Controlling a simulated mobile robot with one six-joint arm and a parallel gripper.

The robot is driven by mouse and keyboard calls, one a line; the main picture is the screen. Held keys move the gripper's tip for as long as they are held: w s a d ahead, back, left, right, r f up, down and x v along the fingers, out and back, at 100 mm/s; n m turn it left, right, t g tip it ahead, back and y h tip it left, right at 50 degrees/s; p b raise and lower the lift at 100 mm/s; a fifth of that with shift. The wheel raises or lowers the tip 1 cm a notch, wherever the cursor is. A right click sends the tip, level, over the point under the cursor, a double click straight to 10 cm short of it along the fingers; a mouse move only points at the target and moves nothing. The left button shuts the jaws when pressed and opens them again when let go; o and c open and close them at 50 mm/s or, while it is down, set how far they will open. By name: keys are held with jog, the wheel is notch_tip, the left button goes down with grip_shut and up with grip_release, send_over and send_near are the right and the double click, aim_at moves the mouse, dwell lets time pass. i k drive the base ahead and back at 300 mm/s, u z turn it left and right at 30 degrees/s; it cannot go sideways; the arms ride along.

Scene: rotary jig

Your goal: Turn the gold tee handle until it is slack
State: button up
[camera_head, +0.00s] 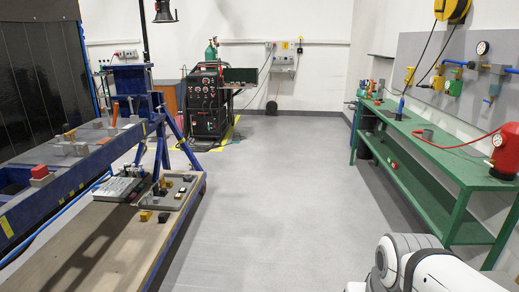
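A grey fixture plate (187,181) lies on the low wooden-topped bench (105,230) at the left. A small gold-coloured part (163,184) stands on the plate among dark fittings. It may be the gold tee handle, but it is too small to be sure, and I cannot tell whether it is tight or slack. Another small brownish-gold part (68,130) sits on the blue jig frame behind. My gripper is not in view; only a white, rounded part of my own arm shows at the lower right, well apart from the bench.
A grey box with buttons (118,189) and small yellow (145,216) and black (164,217) blocks are on the low bench. A green bench (440,157) with a red device (506,150) runs along the right. The grey floor (285,200) between is clear.

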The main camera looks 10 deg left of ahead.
aim_at(70, 133)
jog(key=u, duration=0.2)
jog(key=i, duration=1.6)
jog(key=u, duration=0.9)
jog(key=i, duration=1.4)
jog(key=u, duration=1.55)
jog(key=i, duration=1.1)
jog(key=u, duration=0.45)
